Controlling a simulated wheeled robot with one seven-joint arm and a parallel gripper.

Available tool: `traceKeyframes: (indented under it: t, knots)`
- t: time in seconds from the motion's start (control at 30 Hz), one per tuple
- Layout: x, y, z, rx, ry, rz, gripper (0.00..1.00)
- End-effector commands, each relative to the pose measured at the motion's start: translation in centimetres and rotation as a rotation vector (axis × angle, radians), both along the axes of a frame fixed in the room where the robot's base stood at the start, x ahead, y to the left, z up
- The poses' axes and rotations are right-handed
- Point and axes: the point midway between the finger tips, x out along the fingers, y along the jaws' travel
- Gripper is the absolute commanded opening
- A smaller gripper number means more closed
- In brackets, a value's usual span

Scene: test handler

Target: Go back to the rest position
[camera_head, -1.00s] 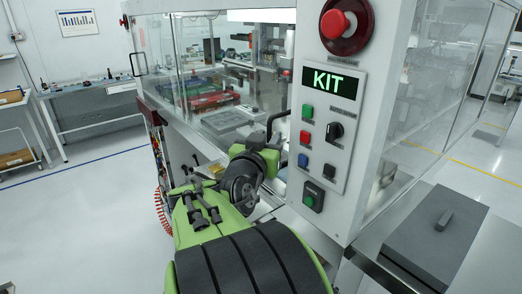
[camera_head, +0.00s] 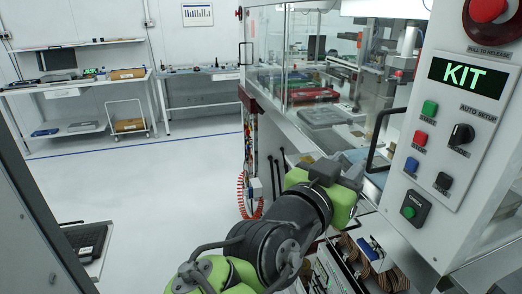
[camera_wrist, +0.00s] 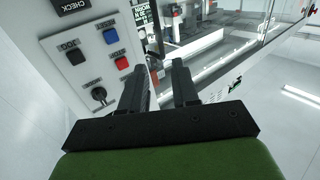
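In the wrist view my gripper (camera_wrist: 161,75) has two dark fingers standing apart, with nothing held between them. It is open. In the head view my green and black arm reaches up from the bottom, and its wrist end is in front of the test handler (camera_head: 330,145), left of the control panel (camera_head: 445,130). The fingers are not clear there. The panel shows a lit green KIT display (camera_head: 462,75) and several coloured buttons. The panel also shows on the left of the wrist view (camera_wrist: 90,60), close to the fingers.
A black door handle (camera_head: 382,140) juts out by my wrist. An open bay with coiled cables (camera_head: 350,250) is below. A dark cabinet (camera_head: 30,220) stands close at left. A workbench (camera_head: 75,85) is at the back left. White floor (camera_head: 170,190) between is clear.

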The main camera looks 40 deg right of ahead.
Motion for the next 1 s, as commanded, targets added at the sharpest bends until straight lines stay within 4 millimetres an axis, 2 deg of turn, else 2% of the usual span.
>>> traceKeyframes:
  t: [0.27,0.37,0.47,0.5,0.53,0.63,0.7,0.8,0.9,1.0]
  knots:
    - [0.2,0.0,-0.3,0.013,0.003,0.009,0.3]
    - [1.7,0.8,-3.2,0.138,0.052,0.107,0.3]
    - [4.7,4.4,-9.1,0.389,0.199,0.348,0.3]
    - [5.7,6.8,-11.5,0.488,0.283,0.476,0.3]
    - [6.2,8.9,-13.1,0.554,0.351,0.576,0.3]
    - [6.1,15.7,-17.0,0.706,0.581,0.902,0.3]
    - [5.0,19.5,-18.4,0.754,0.718,1.091,0.3]
    - [3.4,22.5,-19.3,0.773,0.843,1.26,0.3]
    - [2.9,23.4,-19.5,0.775,0.882,1.309,0.3]
    - [2.9,23.4,-19.5,0.775,0.882,1.309,0.3]
